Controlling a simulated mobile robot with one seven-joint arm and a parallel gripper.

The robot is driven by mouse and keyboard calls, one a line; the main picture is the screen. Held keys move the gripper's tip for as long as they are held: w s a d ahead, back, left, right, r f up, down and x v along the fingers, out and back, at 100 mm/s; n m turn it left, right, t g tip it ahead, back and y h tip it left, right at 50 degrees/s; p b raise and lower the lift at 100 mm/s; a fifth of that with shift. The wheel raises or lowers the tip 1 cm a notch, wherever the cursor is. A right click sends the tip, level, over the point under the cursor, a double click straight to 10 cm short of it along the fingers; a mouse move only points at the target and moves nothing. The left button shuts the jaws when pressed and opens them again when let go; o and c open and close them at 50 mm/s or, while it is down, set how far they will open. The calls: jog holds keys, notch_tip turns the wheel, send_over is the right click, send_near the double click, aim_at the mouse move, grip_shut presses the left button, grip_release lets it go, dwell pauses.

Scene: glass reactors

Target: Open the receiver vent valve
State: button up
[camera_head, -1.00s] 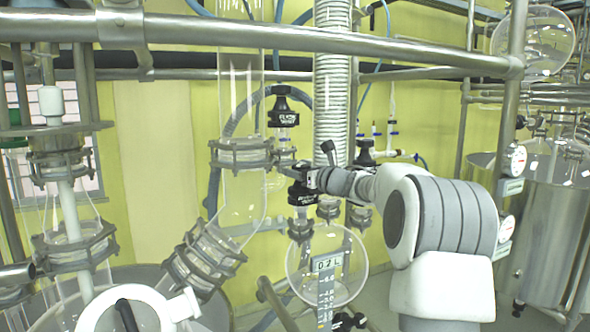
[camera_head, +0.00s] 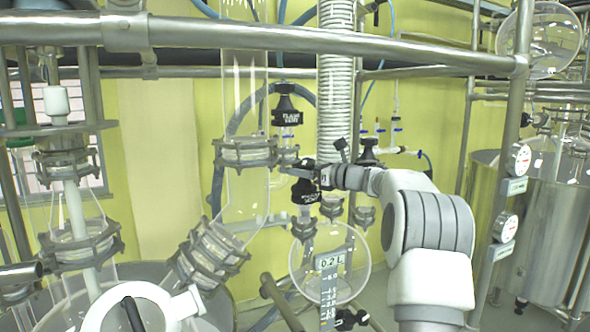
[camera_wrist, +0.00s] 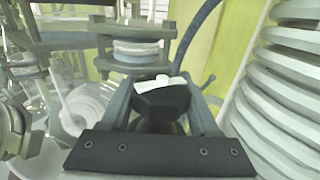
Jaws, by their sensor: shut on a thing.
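My gripper (camera_head: 306,172) reaches in from the right at the top of this knob. In the wrist view, the black knob (camera_wrist: 160,101) with a pale label on top sits between my two fingers (camera_wrist: 160,108), and they are shut on it. The knob's underside and stem are hidden there by the gripper body.
Another black knob (camera_head: 286,110) stands just above and left, and another (camera_head: 368,153) to the right. A ribbed white hose (camera_head: 335,90) runs close behind my gripper. A flanged glass column (camera_head: 243,152) is at its left. A steel rail (camera_head: 400,50) crosses above.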

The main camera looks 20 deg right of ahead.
jog(key=o, duration=1.1)
jog(key=shift+s, duration=0.1)
jog(key=shift+s+d, duration=0.25)
jog(key=b+v, duration=0.6)
jog(key=v, duration=1)
jog(key=shift+s+d, duration=0.15)
jog(key=shift+s, duration=0.1)
